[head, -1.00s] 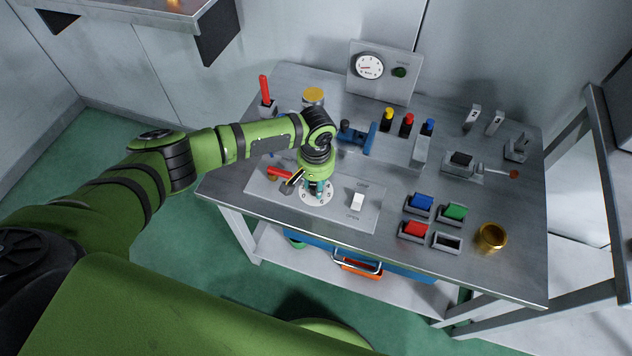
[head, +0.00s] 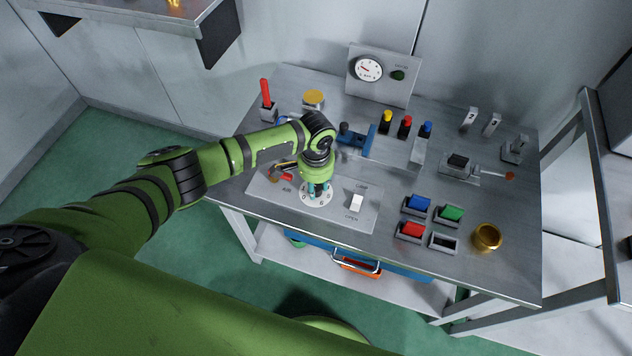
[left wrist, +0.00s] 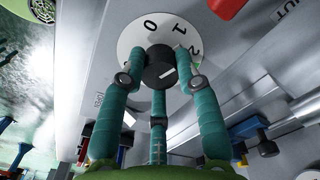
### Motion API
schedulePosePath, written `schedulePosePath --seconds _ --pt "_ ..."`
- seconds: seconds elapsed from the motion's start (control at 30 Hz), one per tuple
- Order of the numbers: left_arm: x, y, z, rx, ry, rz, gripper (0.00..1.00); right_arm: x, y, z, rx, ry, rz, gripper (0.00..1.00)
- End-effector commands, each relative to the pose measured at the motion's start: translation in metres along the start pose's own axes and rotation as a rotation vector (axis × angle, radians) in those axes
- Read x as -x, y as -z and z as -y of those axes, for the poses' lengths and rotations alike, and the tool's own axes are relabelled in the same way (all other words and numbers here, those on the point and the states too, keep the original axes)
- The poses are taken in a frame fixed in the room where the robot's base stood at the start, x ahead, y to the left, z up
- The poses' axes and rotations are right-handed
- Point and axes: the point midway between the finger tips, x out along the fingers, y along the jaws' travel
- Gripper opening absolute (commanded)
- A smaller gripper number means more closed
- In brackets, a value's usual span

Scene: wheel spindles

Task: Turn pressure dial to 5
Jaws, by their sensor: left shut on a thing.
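The pressure dial (head: 314,199) is a white numbered disc on the grey control panel near the table's front left. In the left wrist view its disc (left wrist: 130,40) shows 0, 1 and 2, with the other numbers hidden or out of view. My left gripper (head: 318,190) comes down over the dial from above. In the left wrist view its teal fingers are shut around the black knob (left wrist: 158,72). The knob's white mark points to the right and slightly up, roughly on the side of the 2. My right gripper is not in view.
A round gauge (head: 369,68) stands on a plate at the table's back. A white switch (head: 356,202) is right of the dial, and a red handle (head: 287,177) is left, partly hidden by my arm. Coloured blocks (head: 419,203) and a brass cup (head: 487,237) are farther right.

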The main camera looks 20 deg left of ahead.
Motion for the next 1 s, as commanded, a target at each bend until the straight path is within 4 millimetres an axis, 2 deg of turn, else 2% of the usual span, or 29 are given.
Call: schedulePosePath --seconds 1.0 --pt "-0.0024 -0.002 -0.0003 -0.967 -0.004 0.005 0.0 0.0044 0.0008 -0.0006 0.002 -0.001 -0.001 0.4"
